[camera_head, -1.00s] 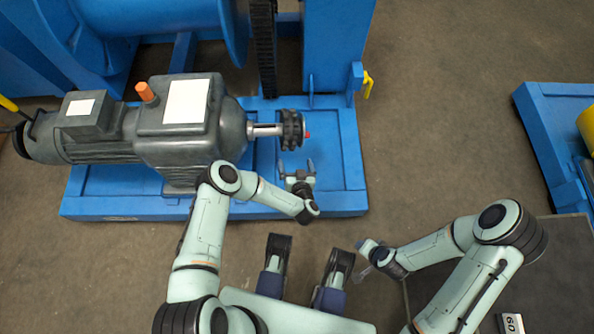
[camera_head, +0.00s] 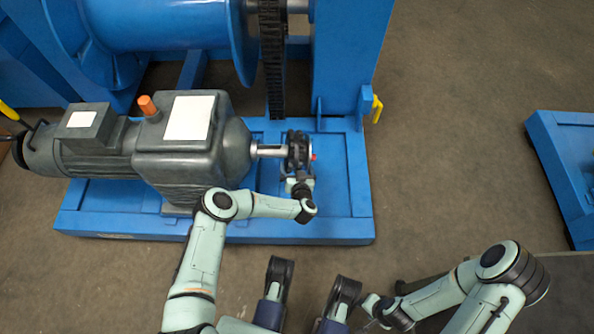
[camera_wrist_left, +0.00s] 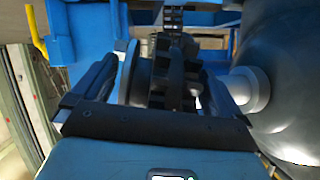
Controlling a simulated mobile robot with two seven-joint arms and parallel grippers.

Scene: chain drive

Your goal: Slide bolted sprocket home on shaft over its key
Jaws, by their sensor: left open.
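The dark toothed sprocket (camera_head: 299,147) is on the outer end of the motor's bright shaft (camera_head: 270,149). Bare shaft shows between it and the gearbox. A small red spot shows at its outer side. My left gripper (camera_head: 298,168) is at the sprocket's near side, open. In the left wrist view the sprocket (camera_wrist_left: 168,75) stands between the two fingers of my left gripper (camera_wrist_left: 155,90), with the shaft (camera_wrist_left: 240,92) to the right. I cannot tell whether the fingers touch it. The key is not clear. My right gripper (camera_head: 376,308) is low in the head view, its jaws unclear.
The grey gearmotor (camera_head: 188,150) sits on a blue base frame (camera_head: 340,215). A dark chain (camera_head: 272,60) hangs by the blue drum, behind the sprocket. A blue upright (camera_head: 345,60) and yellow handle (camera_head: 376,108) are to the right. Open floor lies farther right.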

